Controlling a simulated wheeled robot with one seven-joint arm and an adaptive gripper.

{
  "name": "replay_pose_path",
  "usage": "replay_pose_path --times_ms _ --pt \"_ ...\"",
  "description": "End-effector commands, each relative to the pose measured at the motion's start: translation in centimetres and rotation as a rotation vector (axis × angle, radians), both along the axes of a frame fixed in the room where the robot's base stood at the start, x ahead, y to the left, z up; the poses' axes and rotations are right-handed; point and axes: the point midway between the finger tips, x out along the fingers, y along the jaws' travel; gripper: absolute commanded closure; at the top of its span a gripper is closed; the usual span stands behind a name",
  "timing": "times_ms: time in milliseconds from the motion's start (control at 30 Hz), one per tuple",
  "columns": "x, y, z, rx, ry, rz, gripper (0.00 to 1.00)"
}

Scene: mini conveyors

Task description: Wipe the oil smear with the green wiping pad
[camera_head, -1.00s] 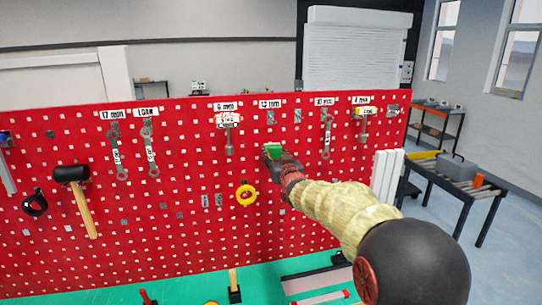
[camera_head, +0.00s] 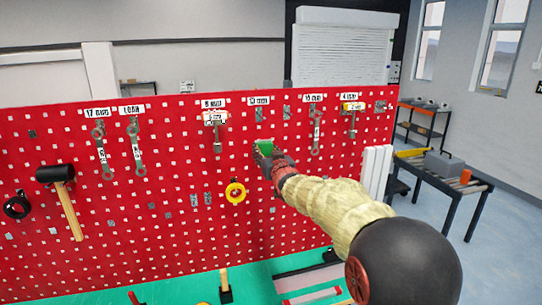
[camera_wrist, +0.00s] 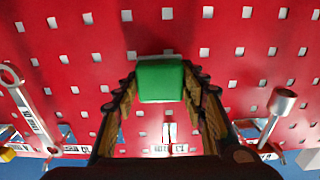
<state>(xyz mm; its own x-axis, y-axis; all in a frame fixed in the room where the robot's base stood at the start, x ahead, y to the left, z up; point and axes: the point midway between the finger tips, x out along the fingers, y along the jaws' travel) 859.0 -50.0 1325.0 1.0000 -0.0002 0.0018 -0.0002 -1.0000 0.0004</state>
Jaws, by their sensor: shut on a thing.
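The green wiping pad (camera_head: 265,142) is a small block held at the tips of my gripper (camera_head: 262,150), in front of the red pegboard (camera_head: 180,235). In the wrist view the pad (camera_wrist: 160,80) sits between the two fingers of my gripper (camera_wrist: 160,92), which are shut on it. The pad faces the board closely; I cannot tell whether it touches. It is just below the hooks under the 13 mm label (camera_head: 258,100). I cannot clearly make out the oil smear; a faint darker patch shows on the board below my gripper.
Wrenches (camera_head: 316,130) and other tools hang on both sides of my gripper. A green bench surface (camera_head: 180,285) lies below. A table with a grey box (camera_head: 444,165) stands at right.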

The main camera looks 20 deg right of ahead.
Motion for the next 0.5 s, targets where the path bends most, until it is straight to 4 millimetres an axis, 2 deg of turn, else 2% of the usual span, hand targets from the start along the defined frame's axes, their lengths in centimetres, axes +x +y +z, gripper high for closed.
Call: replay_pose_path --times_ms 500 --pt "0.0 2.8 -0.2 0.000 -0.002 0.002 0.78"
